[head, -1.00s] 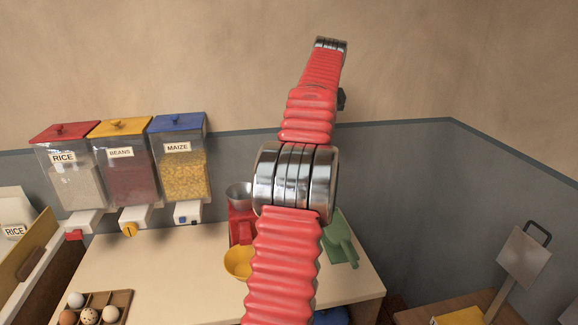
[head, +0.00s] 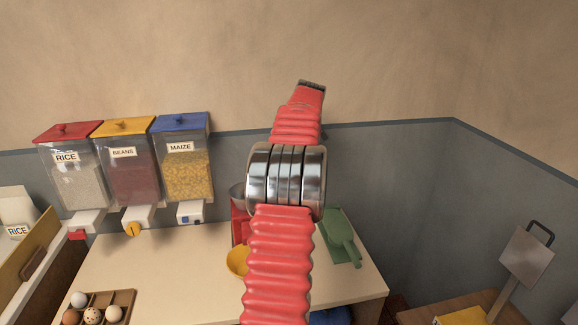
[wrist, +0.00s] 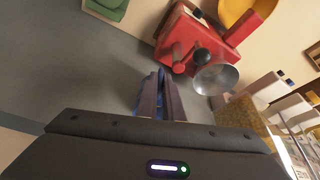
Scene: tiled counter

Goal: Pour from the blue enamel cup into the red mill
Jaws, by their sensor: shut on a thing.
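The red mill (head: 239,228) stands on the counter, partly hidden behind my arm in the head view. Its metal hopper (head: 237,193) opens upward beside the arm. In the wrist view the mill (wrist: 190,38) is at the upper right, with the round hopper (wrist: 216,78) facing the camera. My gripper (wrist: 160,85) shows only in the wrist view, left of the hopper and apart from it. A thin blue strip shows between its fingers, matching the blue enamel cup (wrist: 161,80). Most of the cup and its contents are hidden.
A yellow bowl (head: 237,261) stands in front of the mill, and a green scoop (head: 340,240) lies to its right. Rice, beans and maize dispensers (head: 183,165) hang at left. An egg tray (head: 123,299) sits front left. The counter's middle left is clear.

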